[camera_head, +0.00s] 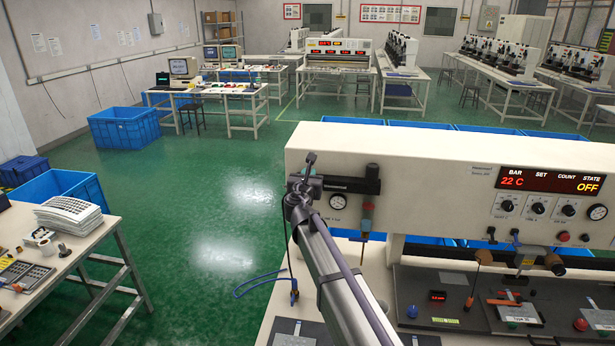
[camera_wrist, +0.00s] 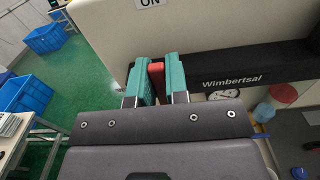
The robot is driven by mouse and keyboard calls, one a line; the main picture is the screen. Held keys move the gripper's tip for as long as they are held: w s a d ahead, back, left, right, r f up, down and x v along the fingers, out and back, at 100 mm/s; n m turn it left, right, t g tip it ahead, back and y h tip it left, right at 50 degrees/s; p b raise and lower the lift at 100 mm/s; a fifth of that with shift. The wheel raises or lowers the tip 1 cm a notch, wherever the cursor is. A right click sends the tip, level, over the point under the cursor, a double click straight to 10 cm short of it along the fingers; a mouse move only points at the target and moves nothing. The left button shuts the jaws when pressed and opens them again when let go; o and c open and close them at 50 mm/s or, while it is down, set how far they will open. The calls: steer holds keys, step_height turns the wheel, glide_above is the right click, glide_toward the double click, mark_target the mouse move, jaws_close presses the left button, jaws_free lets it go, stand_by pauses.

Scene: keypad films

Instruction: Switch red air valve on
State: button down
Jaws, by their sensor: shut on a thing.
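In the wrist view my gripper (camera_wrist: 160,82) has its two teal fingers on either side of the red valve handle (camera_wrist: 156,80), shut on it. The handle stands upright between the fingers, in front of the cream machine housing. A label reading "ON" (camera_wrist: 150,3) is on the housing above it. In the head view my gripper (camera_head: 301,192) is at the left end of the machine, and the valve is hidden behind it. The machine's red display (camera_head: 550,182) shows "22 C" and, under STATE, "OFF".
A black unit marked "Wimbertsal" (camera_wrist: 240,75) sits close right of the fingers, with a gauge (camera_wrist: 223,95) below. Knobs (camera_head: 538,207) line the front panel at right. A side table (camera_head: 95,235) stands left across open green floor (camera_head: 215,215).

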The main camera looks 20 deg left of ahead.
steer(key=c, duration=1.4)
jaws_free()
steer(key=v, duration=1)
steer(key=shift+s, duration=0.4)
steer(key=shift+d, duration=0.1)
